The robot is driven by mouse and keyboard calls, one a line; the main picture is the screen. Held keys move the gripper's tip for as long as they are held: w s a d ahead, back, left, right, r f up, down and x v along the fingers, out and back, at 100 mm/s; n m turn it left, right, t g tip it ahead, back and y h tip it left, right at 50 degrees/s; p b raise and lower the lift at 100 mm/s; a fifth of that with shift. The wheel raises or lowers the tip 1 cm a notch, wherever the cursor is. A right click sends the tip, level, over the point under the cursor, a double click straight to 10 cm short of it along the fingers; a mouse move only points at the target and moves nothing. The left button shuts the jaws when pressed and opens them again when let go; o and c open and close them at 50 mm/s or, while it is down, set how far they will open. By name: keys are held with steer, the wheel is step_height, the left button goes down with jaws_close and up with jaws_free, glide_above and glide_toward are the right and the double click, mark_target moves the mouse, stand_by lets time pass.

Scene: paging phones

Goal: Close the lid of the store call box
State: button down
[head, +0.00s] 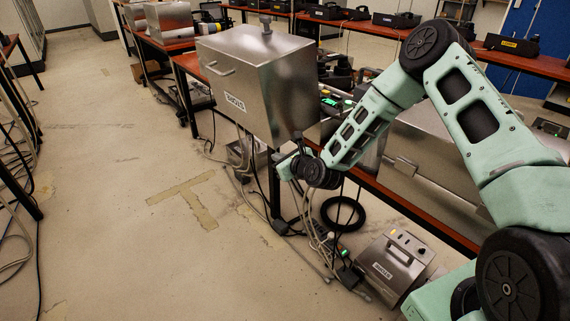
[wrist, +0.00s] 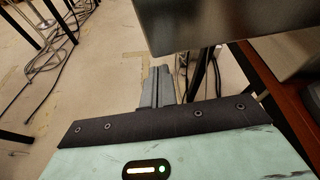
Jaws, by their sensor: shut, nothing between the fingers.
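A large brushed-metal box (head: 255,75) stands high at the table's edge in the head view, with a handle and a small label on its left face. I cannot read the label well enough to say whether this is the store call box, nor clearly tell its lid from its body. My gripper (wrist: 160,75) is shut and empty in the wrist view. It points over the floor, below and left of a metal panel (wrist: 225,22), with a gap visible between them. In the head view my wrist is beside the box's lower right corner, and the fingertips are hard to make out.
A wooden table (head: 415,212) runs along the right, with another metal case (head: 440,160) on it. A labelled metal unit (head: 390,268) sits on the floor among cables and a black ring (head: 343,213). Open floor (head: 110,200) lies to the left.

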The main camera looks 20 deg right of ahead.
mark_target(305, 73)
steer(key=shift+a+r, duration=0.1)
steer(key=shift+r, duration=0.55)
steer(key=shift+r, duration=0.1)
